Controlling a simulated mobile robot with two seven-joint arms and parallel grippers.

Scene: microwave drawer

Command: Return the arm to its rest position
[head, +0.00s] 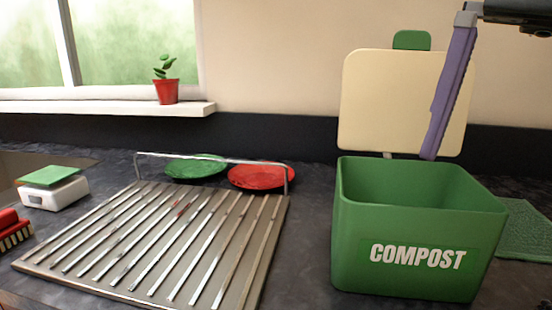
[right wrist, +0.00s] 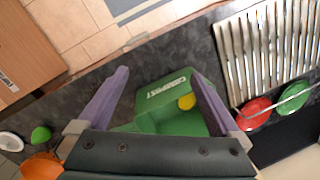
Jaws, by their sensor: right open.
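My right gripper (head: 430,150) is at the upper right of the head view, with one purple finger hanging down over the green compost bin (head: 405,245). The right wrist view shows both purple fingers of this gripper (right wrist: 160,78), spread wide apart with nothing held between them. The compost bin also shows in the right wrist view (right wrist: 150,85), below and beyond the fingers. A yellow item (right wrist: 187,102) lies inside the bin; the head view does not show it. My left gripper is in neither view.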

